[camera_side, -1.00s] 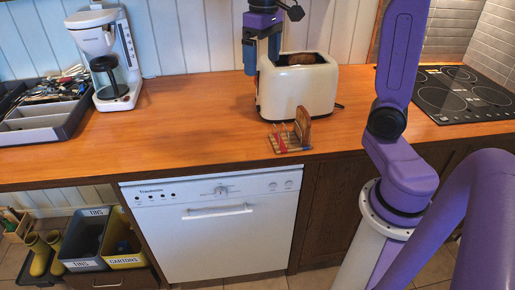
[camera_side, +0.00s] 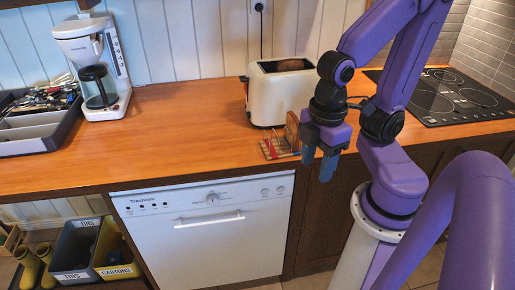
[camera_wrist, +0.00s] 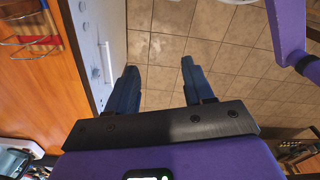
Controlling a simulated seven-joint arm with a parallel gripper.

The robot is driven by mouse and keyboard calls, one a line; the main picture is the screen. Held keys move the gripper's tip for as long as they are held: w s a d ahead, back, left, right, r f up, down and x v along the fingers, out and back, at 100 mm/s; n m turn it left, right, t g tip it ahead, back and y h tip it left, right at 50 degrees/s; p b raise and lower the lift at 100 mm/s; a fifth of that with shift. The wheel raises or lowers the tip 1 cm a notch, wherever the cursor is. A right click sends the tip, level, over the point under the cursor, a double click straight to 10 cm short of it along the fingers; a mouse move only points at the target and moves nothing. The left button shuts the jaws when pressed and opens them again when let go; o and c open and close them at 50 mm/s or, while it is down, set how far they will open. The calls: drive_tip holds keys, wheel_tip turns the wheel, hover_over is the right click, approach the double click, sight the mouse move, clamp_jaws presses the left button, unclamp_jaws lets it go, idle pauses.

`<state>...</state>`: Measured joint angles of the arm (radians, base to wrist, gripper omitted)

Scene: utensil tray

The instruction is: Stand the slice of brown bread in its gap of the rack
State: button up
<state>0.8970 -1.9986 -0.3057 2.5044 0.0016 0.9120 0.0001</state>
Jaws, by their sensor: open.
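The rack (camera_side: 270,153) stands near the counter's front edge, with a red part on it. A brown slice of bread (camera_side: 292,128) stands upright at the rack's right end, partly hidden by my gripper. Another brown slice (camera_side: 290,64) shows in the slot of the cream toaster (camera_side: 270,98). I cannot tell which slice the task means. My gripper (camera_side: 318,168) is open and points down, just right of the rack and at the counter's front edge. In the wrist view, my gripper (camera_wrist: 159,66) has nothing between its fingers, and part of the rack (camera_wrist: 30,40) shows at upper left.
The coffee maker (camera_side: 98,75) and the utensil tray (camera_side: 40,135) stand at the left of the counter. The hob (camera_side: 450,95) is at the right. The white dishwasher (camera_side: 210,230) is below the counter. The counter between coffee maker and toaster is clear.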

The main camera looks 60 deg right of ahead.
idle(0.3)
drive_tip(key=w+d+r, duration=0.2)
drive_tip(key=w+r, duration=0.2)
drive_tip(key=w, duration=0.3)
drive_tip(key=w+d+r+m, duration=0.1)
drive_tip(key=w+d+r, duration=0.1)
drive_tip(key=w+r, duration=0.45)
drive_tip(key=w+d+r, duration=0.2)
drive_tip(key=w+d, duration=0.1)
drive_tip(key=w, duration=0.6)
wheel_tip(320, 180, up, 10)
drive_tip(key=r+m, duration=0.1)
hover_over(293, 59)
drive_tip(key=shift+h, duration=0.3)
drive_tip(key=f, duration=1.2)
drive_tip(key=shift+w+d, duration=0.15)
drive_tip(key=shift+w, duration=0.05)
drive_tip(key=shift+s+f, duration=0.15)
drive_tip(key=shift+f, duration=2.6)
drive_tip(key=c, duration=0.7)
